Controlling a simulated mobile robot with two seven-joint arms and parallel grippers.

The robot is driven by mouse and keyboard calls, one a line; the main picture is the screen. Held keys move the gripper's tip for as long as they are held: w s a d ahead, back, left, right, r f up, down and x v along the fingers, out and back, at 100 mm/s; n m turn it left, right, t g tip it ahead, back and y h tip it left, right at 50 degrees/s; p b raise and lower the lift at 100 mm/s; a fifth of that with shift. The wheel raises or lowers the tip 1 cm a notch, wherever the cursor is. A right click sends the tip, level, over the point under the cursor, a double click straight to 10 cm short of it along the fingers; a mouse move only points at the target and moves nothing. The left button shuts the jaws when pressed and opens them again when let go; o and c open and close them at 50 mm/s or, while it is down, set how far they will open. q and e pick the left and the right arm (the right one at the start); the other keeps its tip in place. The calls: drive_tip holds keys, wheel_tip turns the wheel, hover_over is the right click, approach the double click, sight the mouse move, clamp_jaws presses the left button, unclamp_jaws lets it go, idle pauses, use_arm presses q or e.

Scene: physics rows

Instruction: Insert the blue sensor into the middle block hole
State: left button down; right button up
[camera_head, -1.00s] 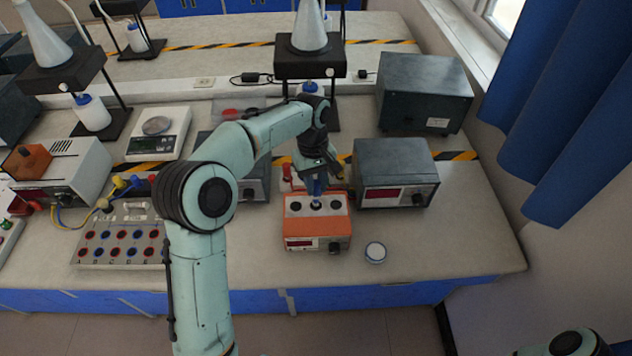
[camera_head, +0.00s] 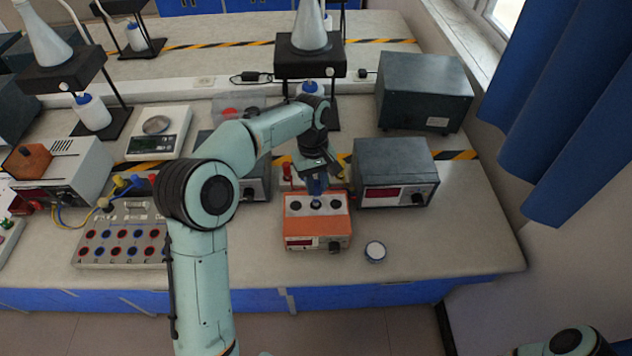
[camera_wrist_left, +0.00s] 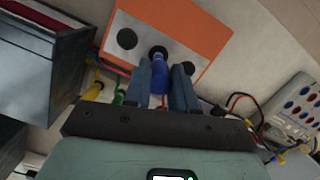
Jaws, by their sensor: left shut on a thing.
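The orange block (camera_head: 316,228) sits on the bench, with dark round holes in a row along its top. In the left wrist view the block (camera_wrist_left: 190,30) shows its middle hole (camera_wrist_left: 158,51) just beyond the blue sensor (camera_wrist_left: 160,76). My left gripper (camera_head: 317,184) is over the block's back edge, shut on the sensor; its fingers (camera_wrist_left: 167,80) flank the sensor in the wrist view. The sensor's tip is close to the middle hole; I cannot tell whether it touches or enters. My right gripper is out of view.
A dark meter box (camera_head: 394,172) stands close right of the block. A small round white-topped jar (camera_head: 375,251) lies front right. A socket panel (camera_head: 122,240) and cables are at left. A stand (camera_head: 308,66) rises behind.

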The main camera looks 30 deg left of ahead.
sight(316, 193)
use_arm(q)
drive_tip(key=shift+f+b, duration=0.6)
drive_tip(key=shift+f, duration=1.55)
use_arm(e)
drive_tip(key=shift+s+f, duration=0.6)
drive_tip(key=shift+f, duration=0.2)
use_arm(q)
drive_tip(key=shift+c, duration=2.3)
unclamp_jaws()
drive_tip(key=shift+r, duration=0.1)
drive_tip(key=shift+r+p, duration=1.7)
drive_tip(key=shift+r, duration=1.55)
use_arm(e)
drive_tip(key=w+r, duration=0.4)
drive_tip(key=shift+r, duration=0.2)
use_arm(q)
drive_tip(key=shift+s, duration=0.1)
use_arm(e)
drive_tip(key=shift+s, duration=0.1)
use_arm(q)
drive_tip(key=shift+f, duration=0.1)
